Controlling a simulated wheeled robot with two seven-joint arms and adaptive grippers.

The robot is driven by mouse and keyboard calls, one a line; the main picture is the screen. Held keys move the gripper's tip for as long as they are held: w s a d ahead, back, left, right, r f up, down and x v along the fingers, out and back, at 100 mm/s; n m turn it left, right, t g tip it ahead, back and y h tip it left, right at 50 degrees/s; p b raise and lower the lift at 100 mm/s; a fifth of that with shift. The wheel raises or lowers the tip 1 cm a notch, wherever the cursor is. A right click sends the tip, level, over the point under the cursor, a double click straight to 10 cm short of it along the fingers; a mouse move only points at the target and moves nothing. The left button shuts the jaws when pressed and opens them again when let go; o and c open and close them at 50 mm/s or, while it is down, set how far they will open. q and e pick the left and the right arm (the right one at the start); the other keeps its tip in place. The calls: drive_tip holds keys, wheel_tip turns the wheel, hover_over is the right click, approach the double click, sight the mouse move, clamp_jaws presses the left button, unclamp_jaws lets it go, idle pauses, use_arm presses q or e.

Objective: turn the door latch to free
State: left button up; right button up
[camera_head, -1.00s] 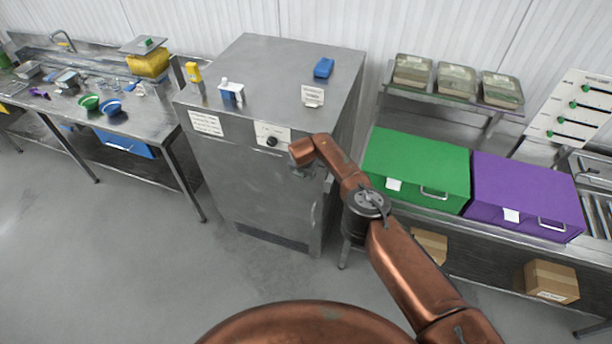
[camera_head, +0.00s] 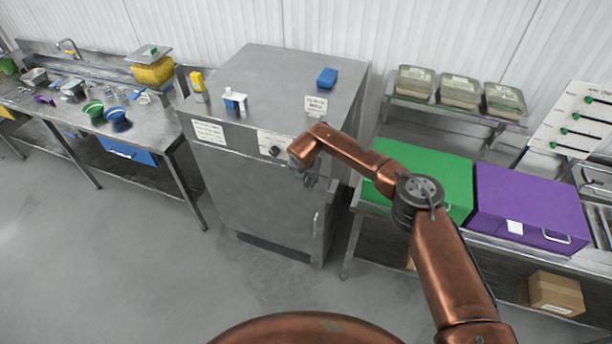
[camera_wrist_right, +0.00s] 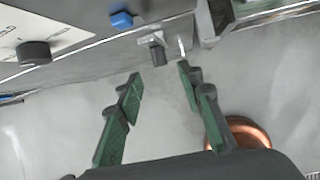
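The door latch (camera_wrist_right: 156,52) shows in the right wrist view as a small metal bracket with a dark stub, at the edge of the steel cabinet. In the head view I cannot make the latch out; my right arm is in front of that part of the door. My right gripper (camera_wrist_right: 160,82) is open and empty, its two green-padded fingers pointing toward the latch with it ahead between them, apart from both. In the head view my right gripper (camera_head: 309,181) is small, in front of the cabinet door (camera_head: 265,195). My left gripper is not in view.
The cabinet door has a vertical handle (camera_head: 316,224). A black knob (camera_head: 275,151) sits on a label panel above the door. The green box (camera_head: 435,170) and purple box (camera_head: 530,200) stand on a bench at right, close to my arm. Floor in front is clear.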

drive_tip(key=shift+v, duration=1.45)
